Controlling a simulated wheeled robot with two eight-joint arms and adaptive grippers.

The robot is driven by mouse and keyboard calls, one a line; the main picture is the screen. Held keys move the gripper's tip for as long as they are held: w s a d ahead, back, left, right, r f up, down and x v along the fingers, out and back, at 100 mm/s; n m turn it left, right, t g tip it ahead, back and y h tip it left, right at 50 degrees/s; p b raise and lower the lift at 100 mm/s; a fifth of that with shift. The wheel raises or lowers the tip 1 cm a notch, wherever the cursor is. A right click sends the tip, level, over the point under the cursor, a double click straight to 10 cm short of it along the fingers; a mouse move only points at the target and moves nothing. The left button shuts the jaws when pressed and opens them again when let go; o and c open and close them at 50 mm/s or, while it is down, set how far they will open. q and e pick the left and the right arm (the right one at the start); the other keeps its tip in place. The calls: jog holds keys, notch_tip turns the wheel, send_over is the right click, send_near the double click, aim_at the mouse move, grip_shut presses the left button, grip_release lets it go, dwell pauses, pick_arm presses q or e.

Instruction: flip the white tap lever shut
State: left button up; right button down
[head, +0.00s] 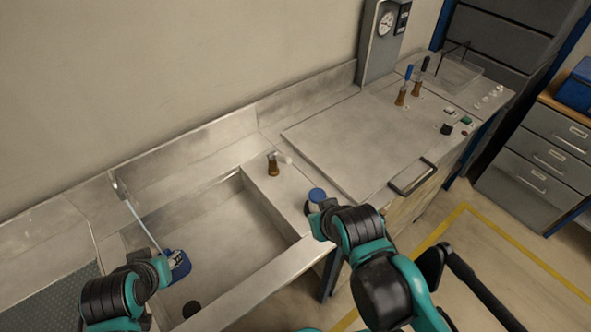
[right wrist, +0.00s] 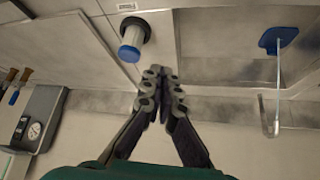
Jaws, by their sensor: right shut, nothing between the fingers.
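The lever points to the right. In the right wrist view I cannot make the tap out; my fingers may cover it. My right gripper (right wrist: 163,78) is shut and empty, beside a blue-capped cylinder (right wrist: 132,40). In the head view my right forearm hides its fingers, nearer the front edge than the tap. My left arm is at the lower left; its fingers do not show.
The blue-capped cylinder (head: 317,196) stands on the ledge near my right wrist. The bench cover (head: 350,140) is bare.

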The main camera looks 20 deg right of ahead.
notch_tip(320, 180, down, 9)
jog(key=b, duration=0.8)
jog(key=m+t+y, duration=0.5)
jog(key=m+y, duration=0.1)
jog(key=m, duration=1.9)
send_near(280, 158)
jog(key=s+d, duration=0.1)
jog(key=s+d+f, duration=0.2)
jog(key=s, duration=0.1)
jog(key=shift+d+f+p, duration=0.25)
jog(key=shift+d+p, duration=0.1)
jog(key=shift+p, duration=0.05)
jog(key=shift+w+d+r+m+t+y, duration=0.1)
jog(key=shift+d+m+t+y, duration=0.2)
jog(key=shift+m+t, duration=0.1)
jog(key=shift+a, duration=0.1)
jog(key=b+x, duration=0.3)
jog(key=x, duration=0.7)
